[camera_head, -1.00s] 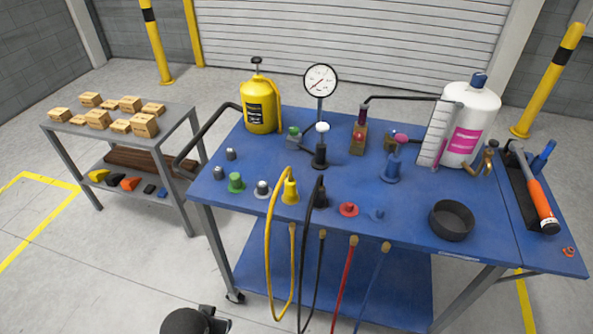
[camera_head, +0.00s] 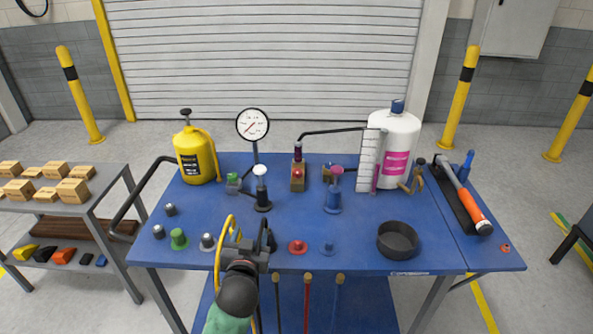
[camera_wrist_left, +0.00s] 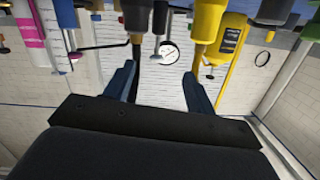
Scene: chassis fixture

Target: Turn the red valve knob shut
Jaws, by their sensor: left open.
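A small red knob (camera_head: 296,175) sits on the front of a brass valve block (camera_head: 298,185) near the back middle of the blue table (camera_head: 290,220). A second red part, a flat round fitting (camera_head: 298,247), lies near the front edge; which red part is the valve knob is not certain. My left gripper (camera_head: 243,243) is over the front edge, left of the red fitting and well short of the brass block. It hides part of the yellow and black hoses. In the left wrist view its two fingers (camera_wrist_left: 160,90) are apart with nothing between them. My right gripper is out of view.
A pressure gauge (camera_head: 253,125), black post (camera_head: 262,190) and blue post (camera_head: 333,195) stand around the brass block. A yellow canister (camera_head: 195,153) is at the left, a white cylinder (camera_head: 400,150) at the right. A black bowl (camera_head: 397,240) stands at front right.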

